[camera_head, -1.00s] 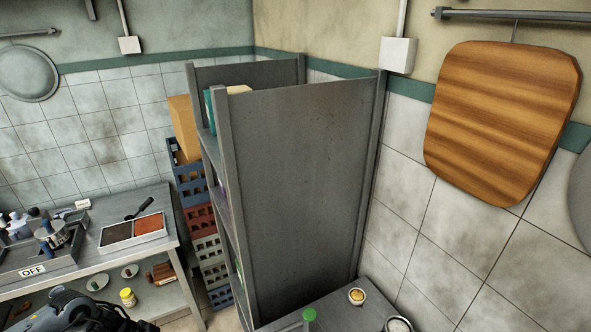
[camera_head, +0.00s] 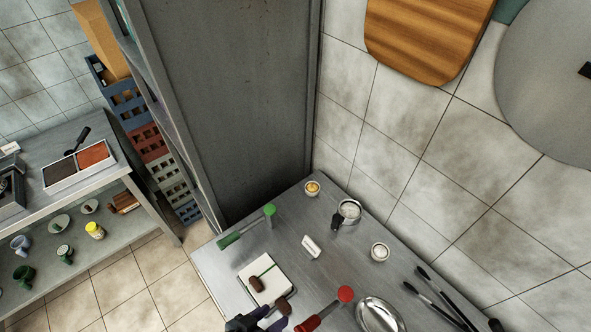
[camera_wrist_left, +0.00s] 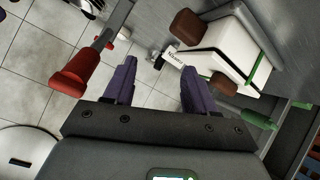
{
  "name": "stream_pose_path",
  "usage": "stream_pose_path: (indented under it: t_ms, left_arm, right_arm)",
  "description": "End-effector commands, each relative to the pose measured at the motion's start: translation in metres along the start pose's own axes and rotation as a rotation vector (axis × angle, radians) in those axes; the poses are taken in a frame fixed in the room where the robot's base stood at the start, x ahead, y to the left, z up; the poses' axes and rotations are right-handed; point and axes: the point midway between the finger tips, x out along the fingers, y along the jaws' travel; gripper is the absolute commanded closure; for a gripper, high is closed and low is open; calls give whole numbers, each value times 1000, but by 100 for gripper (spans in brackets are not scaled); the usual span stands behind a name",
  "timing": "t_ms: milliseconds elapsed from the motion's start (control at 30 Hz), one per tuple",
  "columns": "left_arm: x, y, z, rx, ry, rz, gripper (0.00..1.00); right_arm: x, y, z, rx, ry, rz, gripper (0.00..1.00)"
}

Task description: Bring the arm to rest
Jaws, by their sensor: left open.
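My left gripper (camera_head: 270,317) shows at the bottom edge of the head view, with dark purple fingers over the front of the metal table (camera_head: 350,262). In the left wrist view the two purple fingers (camera_wrist_left: 157,85) stand apart with nothing between them. A red-handled tool (camera_head: 308,323) lies just right of the gripper. Most of the left arm is out of the head view. My right gripper is not in view.
On the table are a green-handled tool (camera_head: 230,239), a small white block (camera_head: 311,247), small cups (camera_head: 380,252), a metal bowl (camera_head: 379,314) and dark tongs (camera_head: 440,302). A tall grey shelf (camera_head: 230,100) stands behind. Open floor (camera_head: 130,293) lies left of the table.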

Motion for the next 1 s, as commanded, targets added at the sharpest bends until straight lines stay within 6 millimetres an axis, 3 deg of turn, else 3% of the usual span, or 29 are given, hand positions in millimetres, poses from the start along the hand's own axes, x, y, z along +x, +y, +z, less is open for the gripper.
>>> stream_pose_path:
  t_ms: [100,267,400,533,600,1000]
  left_arm:
    - [-38,-33,-16,-80,-56,-250,44]
    - [-89,-67,-21,-123,-202,-450,44]
    - [-123,-76,-6,-115,-374,-516,44]
    - [-140,-74,21,-34,-573,-495,44]
    - [-157,-64,-5,-42,-559,-499,44]
    - [-217,-27,-86,-42,-558,-499,44]
  right_arm:
    - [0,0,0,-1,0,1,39]
    - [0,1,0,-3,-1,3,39]
    - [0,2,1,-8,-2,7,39]
    - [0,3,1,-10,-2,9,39]
    - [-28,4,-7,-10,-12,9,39]
    - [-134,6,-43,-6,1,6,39]
